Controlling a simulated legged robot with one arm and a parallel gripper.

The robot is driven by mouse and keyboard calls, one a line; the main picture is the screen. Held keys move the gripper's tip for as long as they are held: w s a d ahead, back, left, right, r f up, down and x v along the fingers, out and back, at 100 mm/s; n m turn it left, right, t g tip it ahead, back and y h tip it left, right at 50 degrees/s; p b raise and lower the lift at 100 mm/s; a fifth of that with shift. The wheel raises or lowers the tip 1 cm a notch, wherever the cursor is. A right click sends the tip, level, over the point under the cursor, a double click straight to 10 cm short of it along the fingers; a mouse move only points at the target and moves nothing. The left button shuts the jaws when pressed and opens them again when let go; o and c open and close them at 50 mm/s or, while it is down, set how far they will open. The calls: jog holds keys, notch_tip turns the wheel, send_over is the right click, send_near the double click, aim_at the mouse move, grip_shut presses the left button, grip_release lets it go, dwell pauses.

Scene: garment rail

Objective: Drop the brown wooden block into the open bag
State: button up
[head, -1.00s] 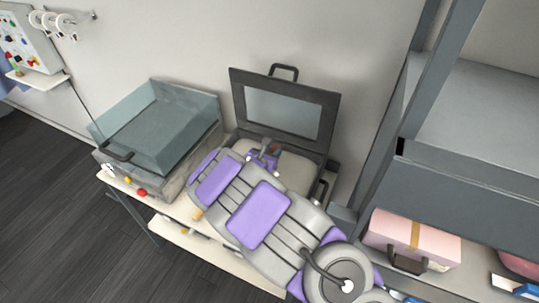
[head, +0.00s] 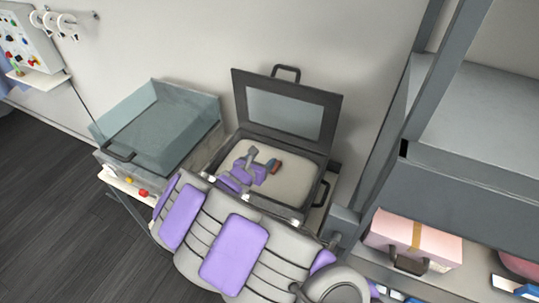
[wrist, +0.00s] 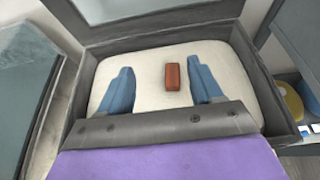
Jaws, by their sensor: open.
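The open bag (head: 322,176) is a dark case with a cream lining and its lid raised at the back; in the wrist view its dark rim (wrist: 85,75) surrounds the cream inside. The brown wooden block (head: 275,166) is over the cream inside of the bag, right of my gripper (head: 259,164). In the wrist view the block (wrist: 172,77) is upright between the two blue fingers of my gripper (wrist: 160,66), with gaps on both sides. My gripper is open, over the bag. Whether the block touches the lining is hard to tell.
A clear-walled open box (head: 165,125) stands left of the bag. A grey shelf frame (head: 400,130) rises close on the right, with a pink case (head: 415,235) on its lower board. My arm covers the bag's front in the head view.

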jog(key=a+v, duration=0.1)
jog(key=v, duration=0.9)
jog(key=shift+s+a+p, duration=0.2)
jog(key=shift+a+p, duration=0.1)
jog(key=shift+p, duration=0.1)
jog(key=shift+d, duration=0.2)
